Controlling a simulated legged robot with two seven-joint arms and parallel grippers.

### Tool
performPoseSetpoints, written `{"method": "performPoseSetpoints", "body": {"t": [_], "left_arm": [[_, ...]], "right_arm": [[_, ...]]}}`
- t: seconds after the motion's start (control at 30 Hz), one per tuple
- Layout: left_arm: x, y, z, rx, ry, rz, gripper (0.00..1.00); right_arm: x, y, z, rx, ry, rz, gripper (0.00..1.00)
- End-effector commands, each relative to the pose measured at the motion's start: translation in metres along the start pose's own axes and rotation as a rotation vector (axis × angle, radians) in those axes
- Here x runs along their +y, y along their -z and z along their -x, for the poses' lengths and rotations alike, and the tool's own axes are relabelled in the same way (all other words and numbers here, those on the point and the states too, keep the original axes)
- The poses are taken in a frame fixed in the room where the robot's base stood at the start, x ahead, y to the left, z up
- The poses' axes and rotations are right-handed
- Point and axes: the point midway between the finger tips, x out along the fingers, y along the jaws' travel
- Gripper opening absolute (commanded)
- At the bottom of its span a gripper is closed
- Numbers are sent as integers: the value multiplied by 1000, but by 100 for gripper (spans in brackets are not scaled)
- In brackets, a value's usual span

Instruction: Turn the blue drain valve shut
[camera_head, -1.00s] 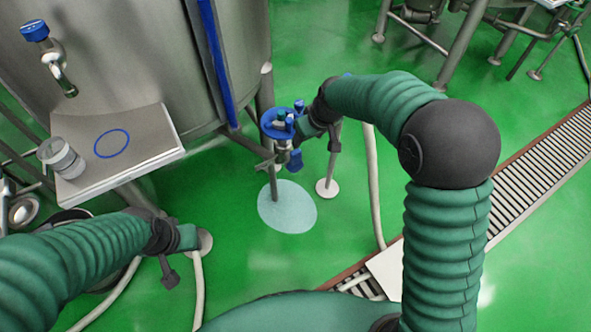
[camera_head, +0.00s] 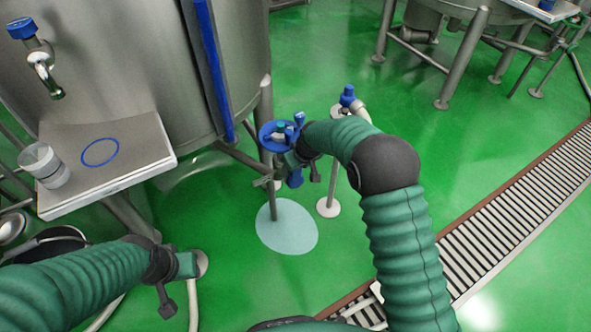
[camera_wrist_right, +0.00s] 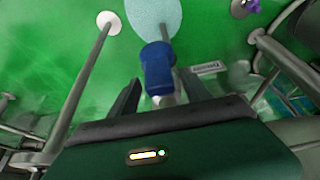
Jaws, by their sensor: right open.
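A blue round valve fitting (camera_head: 270,137) sits on a grey post at the tank's lower right, above a pale blue puddle (camera_head: 287,236). A smaller blue part (camera_head: 295,179) hangs just below it. My right gripper (camera_head: 290,158) is at this fitting and partly covers it. In the right wrist view, a blue handle (camera_wrist_right: 157,68) stands between the open, dark fingers of my right gripper (camera_wrist_right: 160,92), with room on either side. The puddle (camera_wrist_right: 153,14) lies beyond it. My left gripper (camera_head: 190,265) is low at the left, away from the valve; its fingers are not clear.
A steel tank (camera_head: 120,65) with a blue-topped tap (camera_head: 38,60) stands at the left. A shelf (camera_head: 135,150) holds a clear cup (camera_head: 45,165). Another blue-topped post (camera_head: 347,97) stands right of the valve. A floor drain grate (camera_head: 510,210) runs at the right.

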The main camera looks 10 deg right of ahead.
Motion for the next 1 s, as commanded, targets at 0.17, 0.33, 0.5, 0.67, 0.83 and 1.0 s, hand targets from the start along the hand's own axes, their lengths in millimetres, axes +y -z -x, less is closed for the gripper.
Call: {"method": "performPoseSetpoints", "body": {"t": [0.17,0.33,0.5,0.67,0.83,1.0], "left_arm": [[0,0,0,0,0,0,36],[0,0,0,0,0,0,36],[0,0,0,0,0,0,36],[0,0,0,0,0,0,36],[0,0,0,0,0,0,36],[0,0,0,0,0,0,36]], "right_arm": [[0,0,0,0,0,0,56],[0,0,0,0,0,0,37],[0,0,0,0,0,0,14],[0,0,1,0,0,0,0],[0,0,1,0,0,0,0],[0,0,1,0,0,0,0]]}}
